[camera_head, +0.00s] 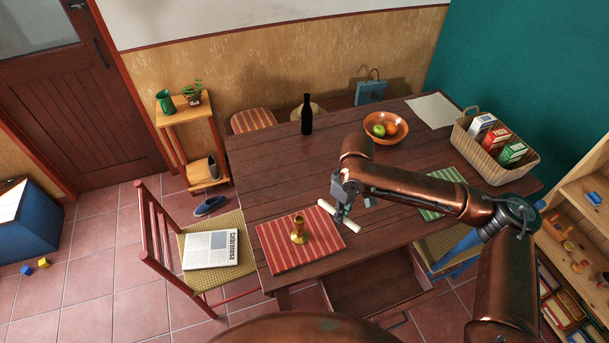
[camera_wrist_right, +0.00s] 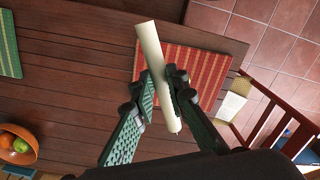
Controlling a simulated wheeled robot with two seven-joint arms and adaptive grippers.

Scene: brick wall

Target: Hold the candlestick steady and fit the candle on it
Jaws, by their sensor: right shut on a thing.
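The brass candlestick (camera_head: 299,230) stands upright on a red striped placemat (camera_head: 328,236) at the table's near left. My right gripper (camera_head: 341,212) is above the table, to the right of the candlestick and apart from it. It is shut on the white candle (camera_head: 349,222), which lies tilted across the fingers. In the right wrist view the cream candle (camera_wrist_right: 152,50) sticks out on both sides of the gripper (camera_wrist_right: 164,86), with the red placemat (camera_wrist_right: 205,65) beyond. I cannot make out the candlestick in that view. My left gripper is not in view.
A fruit bowl (camera_head: 399,130), a dark bottle (camera_head: 307,115) and a wicker basket (camera_head: 487,166) with boxes stand toward the table's back and right. A green mat (camera_head: 427,212) lies near the right side. A chair (camera_head: 150,232) with a newspaper stands at the left. The table's left middle is clear.

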